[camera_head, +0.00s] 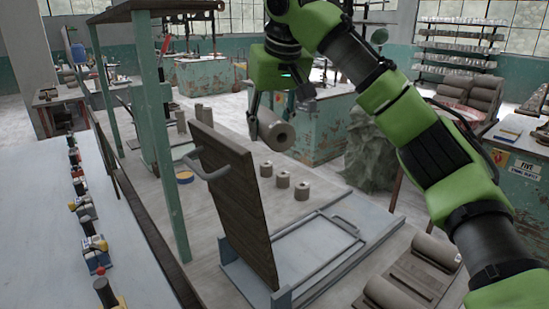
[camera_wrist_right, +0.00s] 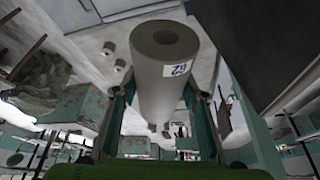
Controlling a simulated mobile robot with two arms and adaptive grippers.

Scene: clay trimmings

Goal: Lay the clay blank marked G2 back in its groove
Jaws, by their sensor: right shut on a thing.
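My right gripper (camera_head: 268,108) is shut on a grey hollow clay cylinder (camera_head: 275,132), held in the air behind the upright wooden board. In the right wrist view the cylinder (camera_wrist_right: 165,80) lies lengthwise between the fingers, with its open end up and a small white label (camera_wrist_right: 179,70) on its side. The label is turned over and seems to read G2. At the lower right of the head view a wooden rack (camera_head: 418,278) lies on the table, with one clay blank (camera_head: 437,251) at its far side and another (camera_head: 394,296) nearer. Bare slats show between them. My left gripper is not in view.
A hinged wooden board (camera_head: 232,190) with a handle stands up on a grey frame (camera_head: 225,270), left of the rack. Several short clay cylinders (camera_head: 283,180) stand on the table behind it. A green post (camera_head: 165,140) stands at left.

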